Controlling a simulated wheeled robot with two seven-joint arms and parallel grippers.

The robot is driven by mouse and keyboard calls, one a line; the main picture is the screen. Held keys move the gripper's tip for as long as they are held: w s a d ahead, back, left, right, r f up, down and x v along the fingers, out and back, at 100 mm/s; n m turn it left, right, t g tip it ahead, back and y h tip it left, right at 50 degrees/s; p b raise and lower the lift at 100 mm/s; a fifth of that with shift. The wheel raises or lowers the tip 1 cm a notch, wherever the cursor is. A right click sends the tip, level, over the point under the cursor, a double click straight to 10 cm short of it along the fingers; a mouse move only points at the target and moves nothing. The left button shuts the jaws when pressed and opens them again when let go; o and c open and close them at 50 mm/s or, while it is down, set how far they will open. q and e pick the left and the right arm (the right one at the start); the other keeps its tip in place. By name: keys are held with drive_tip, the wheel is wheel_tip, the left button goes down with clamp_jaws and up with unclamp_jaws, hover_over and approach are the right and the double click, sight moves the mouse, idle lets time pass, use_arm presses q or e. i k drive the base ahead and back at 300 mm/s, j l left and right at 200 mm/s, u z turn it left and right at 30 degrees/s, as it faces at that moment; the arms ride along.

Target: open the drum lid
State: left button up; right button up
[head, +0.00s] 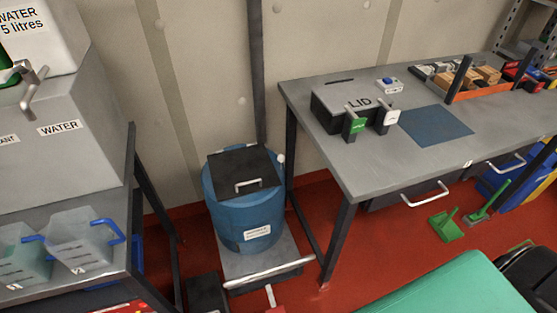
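A blue drum (243,222) stands on a low grey platform between two tables. Its dark, nearly square lid (240,165) lies on top and looks shut. A pale bar handle (248,184) is on the lid's near side. A white label is on the drum's front. Neither of my grippers is in the head view.
The grey platform (240,265) has a pale bar along its front edge. The right table (420,165) holds a box marked LID (350,95) and a blue mat (435,125). The left table carries water containers and jugs (82,240). A dark post (256,80) rises behind the drum.

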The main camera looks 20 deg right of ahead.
sight(248, 169)
drive_tip(key=k+l+z, duration=0.1)
drive_tip(key=z, duration=0.3)
drive_tip(key=l+z, duration=0.55)
drive_tip(key=z, duration=0.2)
drive_tip(key=k+l, duration=0.05)
